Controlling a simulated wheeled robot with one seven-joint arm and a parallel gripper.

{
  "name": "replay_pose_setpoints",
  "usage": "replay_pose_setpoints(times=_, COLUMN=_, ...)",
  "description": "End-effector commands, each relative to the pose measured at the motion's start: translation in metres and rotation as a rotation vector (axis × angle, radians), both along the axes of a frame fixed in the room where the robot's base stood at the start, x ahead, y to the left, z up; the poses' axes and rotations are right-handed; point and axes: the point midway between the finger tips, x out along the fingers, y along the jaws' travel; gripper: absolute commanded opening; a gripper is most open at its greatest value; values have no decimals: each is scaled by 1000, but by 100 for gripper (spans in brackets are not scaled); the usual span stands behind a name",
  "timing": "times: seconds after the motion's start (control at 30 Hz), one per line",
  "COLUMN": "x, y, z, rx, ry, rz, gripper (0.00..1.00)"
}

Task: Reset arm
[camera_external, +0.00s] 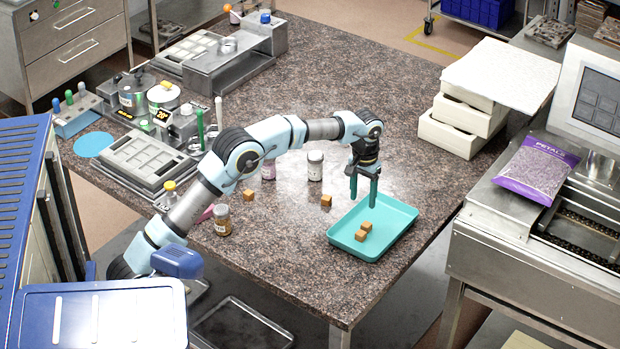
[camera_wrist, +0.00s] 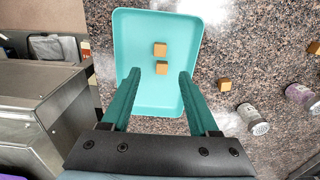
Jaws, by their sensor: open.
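My gripper (camera_external: 364,191) is open and empty, its green fingers pointing down above the far left part of a teal tray (camera_external: 399,236). The tray lies near the front right edge of the speckled table. Two small brown cubes (camera_external: 364,231) sit inside the tray, close together. In the wrist view my gripper (camera_wrist: 158,80) has its fingers apart over the tray (camera_wrist: 135,30), with the cubes (camera_wrist: 161,58) between and beyond the fingertips. Another brown cube (camera_external: 326,201) stands on the table left of the tray, and a further brown cube (camera_external: 249,195) stands farther left.
Jars stand near the arm: a white-labelled jar (camera_external: 315,166) and a brown-filled jar (camera_external: 222,220). White drawers (camera_external: 462,127) stand at the back right. A purple petals bag (camera_external: 537,170) lies on a metal machine at right. The table's middle back is clear.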

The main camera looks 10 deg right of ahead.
Motion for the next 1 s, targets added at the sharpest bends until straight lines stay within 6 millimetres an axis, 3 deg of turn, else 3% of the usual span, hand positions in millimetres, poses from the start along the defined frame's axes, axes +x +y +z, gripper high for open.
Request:
replay_pose_setpoints(times=0.23, x=5, y=5, z=0, rx=-1, ry=-1, rz=7, gripper=61)
replay_pose_setpoints(times=0.37, x=37, y=36, z=1, rx=-11, ry=-11, rz=47, gripper=61)
replay_pose_setpoints(times=0.47, x=76, y=85, z=-1, rx=-26, ry=-23, rz=103, gripper=61)
replay_pose_setpoints(times=0.6, x=124, y=176, z=-6, rx=-51, ry=-48, rz=198, gripper=61)
replay_pose_setpoints(times=0.7, x=145, y=247, z=-11, rx=-66, ry=-70, rz=269, gripper=61)
replay_pose_setpoints(times=0.87, x=150, y=363, z=-24, rx=-86, ry=-108, rz=392, gripper=61)
replay_pose_setpoints(times=1.0, x=125, y=460, z=-38, rx=-96, ry=-147, rz=505, gripper=61)
